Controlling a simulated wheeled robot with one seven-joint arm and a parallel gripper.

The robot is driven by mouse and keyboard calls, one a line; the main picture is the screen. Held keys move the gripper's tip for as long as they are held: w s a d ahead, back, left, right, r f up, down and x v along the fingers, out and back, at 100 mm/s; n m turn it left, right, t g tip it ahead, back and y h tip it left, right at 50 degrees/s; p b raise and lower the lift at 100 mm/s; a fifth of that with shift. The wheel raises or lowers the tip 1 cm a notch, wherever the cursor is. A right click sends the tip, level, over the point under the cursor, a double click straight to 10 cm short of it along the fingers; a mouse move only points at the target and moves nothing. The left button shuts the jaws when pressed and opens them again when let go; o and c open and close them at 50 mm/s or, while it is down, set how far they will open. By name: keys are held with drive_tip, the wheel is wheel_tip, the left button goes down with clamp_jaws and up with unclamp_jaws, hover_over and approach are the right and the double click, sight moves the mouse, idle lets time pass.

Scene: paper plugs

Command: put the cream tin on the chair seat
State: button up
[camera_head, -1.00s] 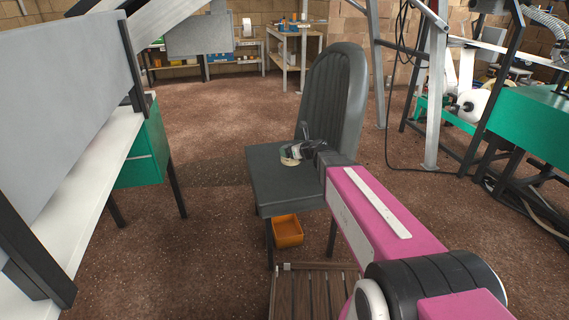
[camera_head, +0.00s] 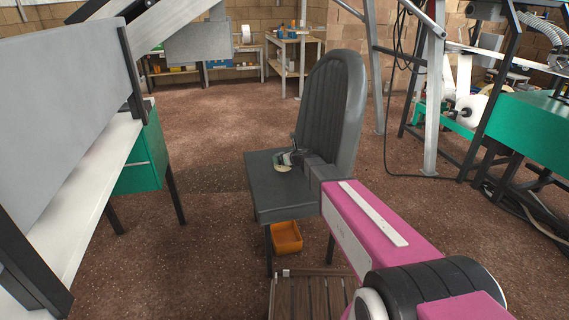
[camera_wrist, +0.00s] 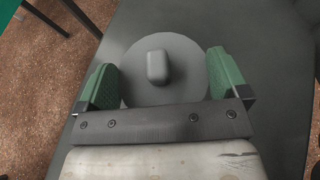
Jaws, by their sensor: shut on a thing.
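The cream tin (camera_head: 283,168) shows in the head view as a small pale round shape at my gripper (camera_head: 287,160). It is over the dark grey chair seat (camera_head: 282,198), near the backrest. In the wrist view a round grey lid with a raised knob (camera_wrist: 185,78) sits between the two green fingers of my gripper (camera_wrist: 163,78). The fingers are shut on the tin's sides, and the seat (camera_wrist: 265,60) spreads out below. I cannot tell whether the tin's base touches the seat.
The chair backrest (camera_head: 333,110) rises just behind and right of my gripper. An orange bin (camera_head: 286,236) is on the floor under the seat, with a brown slatted thing (camera_head: 308,292) in front. A white-topped bench (camera_head: 85,195) stands at left. The seat's front is clear.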

drive_tip(key=shift+f, duration=1.55)
drive_tip(key=shift+f, duration=0.1)
drive_tip(key=o, duration=0.8)
drive_tip(key=shift+o, duration=0.2)
drive_tip(key=v, duration=0.7)
drive_tip(key=shift+s+d+r, duration=0.2)
drive_tip(key=shift+s, duration=0.05)
